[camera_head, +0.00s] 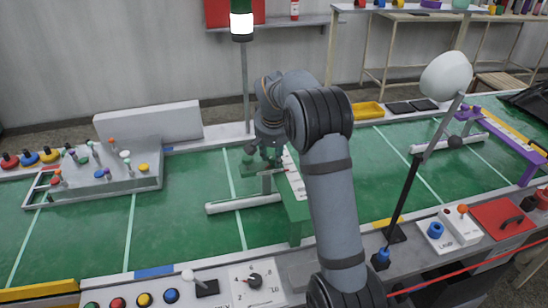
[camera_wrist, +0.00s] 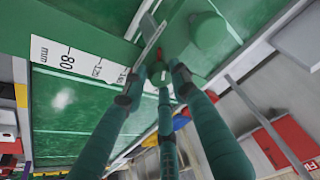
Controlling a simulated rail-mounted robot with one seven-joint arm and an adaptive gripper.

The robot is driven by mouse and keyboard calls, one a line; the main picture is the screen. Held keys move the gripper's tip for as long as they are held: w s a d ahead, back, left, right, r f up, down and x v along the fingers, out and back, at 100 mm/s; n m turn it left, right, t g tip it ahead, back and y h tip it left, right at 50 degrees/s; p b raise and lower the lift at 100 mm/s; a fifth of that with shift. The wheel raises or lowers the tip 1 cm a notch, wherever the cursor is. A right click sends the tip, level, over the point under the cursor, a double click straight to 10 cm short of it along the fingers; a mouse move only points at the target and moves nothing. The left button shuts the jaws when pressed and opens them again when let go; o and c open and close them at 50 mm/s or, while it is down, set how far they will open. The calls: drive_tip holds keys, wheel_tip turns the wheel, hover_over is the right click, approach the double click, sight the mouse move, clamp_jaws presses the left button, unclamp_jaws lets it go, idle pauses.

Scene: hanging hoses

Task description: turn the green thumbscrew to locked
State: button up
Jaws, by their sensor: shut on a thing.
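My gripper (camera_head: 262,160) is low over the green bench, beside the green stand (camera_head: 297,212) with a white millimetre scale (camera_head: 294,176). In the wrist view the teal fingers of my gripper (camera_wrist: 158,82) close in around a small part beside the scale (camera_wrist: 82,63). I take this part to be the green thumbscrew; the fingers mostly hide it, and its turn position cannot be read. A small red tip (camera_wrist: 158,54) shows just past the fingertips. A rounded green piece (camera_wrist: 208,34) lies just beyond them.
A white bar (camera_head: 235,204) lies on the bench left of the stand. A grey box with coloured knobs (camera_head: 112,172) is at the left. A dial panel (camera_head: 257,284) is at the front. A leaning pole with a white head (camera_head: 446,74) stands at the right.

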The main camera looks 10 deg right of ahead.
drive_tip(key=shift+w+a+r+m, duration=0.15)
drive_tip(key=shift+a+m, duration=0.1)
drive_tip(key=shift+m, duration=0.05)
drive_tip(key=o, duration=1)
drive_tip(key=shift+o, duration=0.5)
drive_tip(key=shift+d, duration=0.1)
drive_tip(key=v, duration=1.2)
